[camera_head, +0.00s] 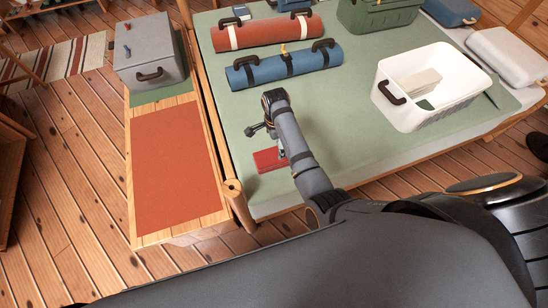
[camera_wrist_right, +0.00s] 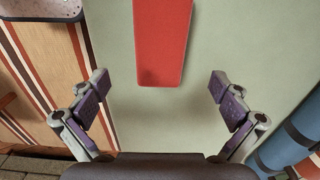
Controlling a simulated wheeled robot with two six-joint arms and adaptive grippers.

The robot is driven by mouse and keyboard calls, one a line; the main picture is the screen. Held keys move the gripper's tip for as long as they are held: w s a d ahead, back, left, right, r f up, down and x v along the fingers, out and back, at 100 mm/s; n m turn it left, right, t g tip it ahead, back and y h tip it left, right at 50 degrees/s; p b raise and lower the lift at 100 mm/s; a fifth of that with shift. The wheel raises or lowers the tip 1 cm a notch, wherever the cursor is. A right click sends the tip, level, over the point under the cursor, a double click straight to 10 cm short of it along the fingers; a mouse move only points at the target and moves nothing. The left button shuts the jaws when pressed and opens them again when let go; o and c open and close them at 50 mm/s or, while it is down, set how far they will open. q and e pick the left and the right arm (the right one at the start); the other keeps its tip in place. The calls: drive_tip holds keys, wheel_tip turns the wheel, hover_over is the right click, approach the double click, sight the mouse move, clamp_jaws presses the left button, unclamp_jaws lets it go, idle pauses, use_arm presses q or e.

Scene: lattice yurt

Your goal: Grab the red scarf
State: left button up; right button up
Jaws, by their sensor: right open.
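The red scarf (camera_head: 268,160) lies as a flat folded rectangle on the green-topped table, near its front left corner. In the right wrist view the scarf (camera_wrist_right: 162,35) reaches down from the top edge, with its near end centred between the fingers. My right gripper (camera_head: 281,148) is over the table right beside the scarf and hides part of it in the head view. In the wrist view the right gripper (camera_wrist_right: 160,83) is wide open, with nothing between its pads. A soft shadow falls on the cloth below the scarf. My left gripper is not in view.
A blue roll (camera_head: 280,68) and a red roll (camera_head: 266,33) lie behind the gripper. A white basket (camera_head: 400,117) stands to the right, a green box (camera_head: 375,15) at the back. A low bench with a rust mat (camera_head: 172,165) and grey box (camera_head: 150,55) is left.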

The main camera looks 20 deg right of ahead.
sight(274, 154)
drive_tip(key=shift+w+a, duration=0.15)
drive_tip(key=shift+a, duration=0.05)
wheel_tip(274, 154, down, 4)
drive_tip(key=shift+f+b, duration=0.2)
drive_tip(key=shift+b, duration=0.15)
drive_tip(key=shift+f+b, duration=0.5)
drive_tip(key=shift+f, duration=2.55)
drive_tip(key=shift+c, duration=0.4)
drive_tip(key=c, duration=1.2)
